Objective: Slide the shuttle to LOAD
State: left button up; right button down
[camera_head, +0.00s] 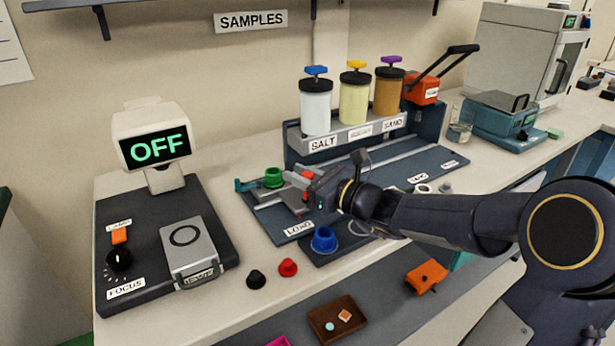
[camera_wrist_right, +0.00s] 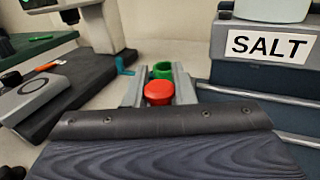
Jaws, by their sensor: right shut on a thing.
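The shuttle (camera_head: 283,196) is a grey carriage at the left end of the dark rail board (camera_head: 272,226), beside the LOAD label (camera_head: 299,228). A green cup (camera_head: 273,178) sits at the shuttle, and it also shows in the wrist view (camera_wrist_right: 162,71). My right gripper (camera_head: 305,190) reaches in from the right and is shut on the shuttle's red knob, which shows in the wrist view (camera_wrist_right: 158,92). The gripper hides part of the shuttle and knob in the head view. My left gripper is not in view.
Left stands a dark instrument base (camera_head: 130,240) with an OFF display (camera_head: 158,148). Behind the board is a shelf (camera_head: 345,137) with several jars. A brown tray (camera_head: 322,333) lies at the front.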

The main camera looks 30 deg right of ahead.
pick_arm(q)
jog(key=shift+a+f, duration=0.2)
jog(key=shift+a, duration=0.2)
pick_arm(e)
jog(key=shift+a, duration=0.7)
jog(key=shift+s+a, duration=0.1)
jog(key=c, duration=1.4)
grip_release()
jog(key=shift+a, duration=0.1)
jog(key=shift+o, duration=0.2)
jog(key=shift+s+d, duration=0.25)
jog(key=v, duration=0.7)
jog(key=shift+s, duration=0.1)
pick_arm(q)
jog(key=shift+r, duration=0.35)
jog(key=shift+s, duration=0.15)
pick_arm(e)
jog(key=shift+s, duration=0.1)
